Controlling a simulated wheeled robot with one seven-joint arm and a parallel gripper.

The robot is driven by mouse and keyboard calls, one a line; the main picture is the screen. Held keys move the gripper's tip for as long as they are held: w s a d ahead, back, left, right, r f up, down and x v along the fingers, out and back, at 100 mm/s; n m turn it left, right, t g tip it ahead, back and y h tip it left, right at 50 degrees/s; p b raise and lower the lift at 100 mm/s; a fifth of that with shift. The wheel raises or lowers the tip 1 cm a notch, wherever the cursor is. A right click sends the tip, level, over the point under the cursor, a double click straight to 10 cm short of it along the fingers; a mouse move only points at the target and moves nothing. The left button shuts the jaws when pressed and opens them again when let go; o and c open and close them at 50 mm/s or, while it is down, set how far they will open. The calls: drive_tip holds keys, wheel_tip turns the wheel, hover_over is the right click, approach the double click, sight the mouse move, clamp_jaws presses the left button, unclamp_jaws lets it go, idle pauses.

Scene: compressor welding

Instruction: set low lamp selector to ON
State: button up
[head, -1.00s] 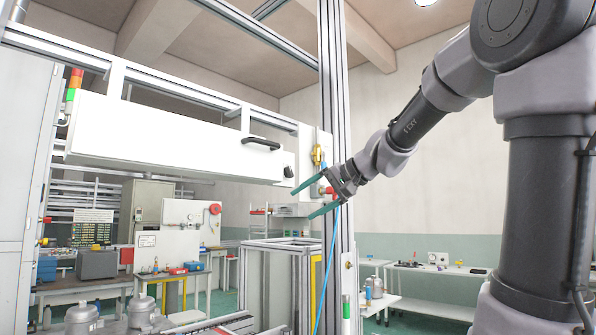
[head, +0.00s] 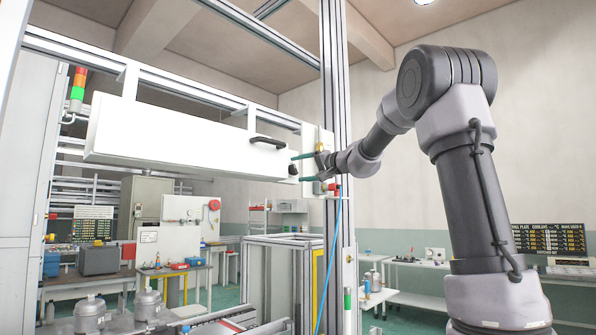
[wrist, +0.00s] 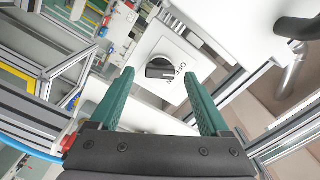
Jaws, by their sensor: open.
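The selector is a black rotary knob (wrist: 160,68) on a white panel plate in the wrist view. Small dark lettering is printed beside it; it looks like OFF, but the rest is hard to read. I cannot tell for sure which mark the knob points to. My gripper (wrist: 163,88) is open, with its two green fingers apart and the knob between and just beyond their tips, nothing held. In the head view the knob (head: 293,169) shows at the right end of the white box, with my gripper (head: 298,168) right beside it.
A long white box (head: 180,135) with a black handle (head: 267,142) hangs on the aluminium frame. An aluminium post (head: 336,100) and a blue cable (head: 331,255) stand close to my gripper. A red button (wrist: 68,142) shows at the lower left in the wrist view.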

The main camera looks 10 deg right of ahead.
drive_tip(key=shift+x, duration=0.95)
clamp_jaws()
drive_tip(key=shift+m, duration=0.4)
drive_tip(key=m, duration=1)
drive_tip(key=shift+m, duration=0.4)
unclamp_jaws()
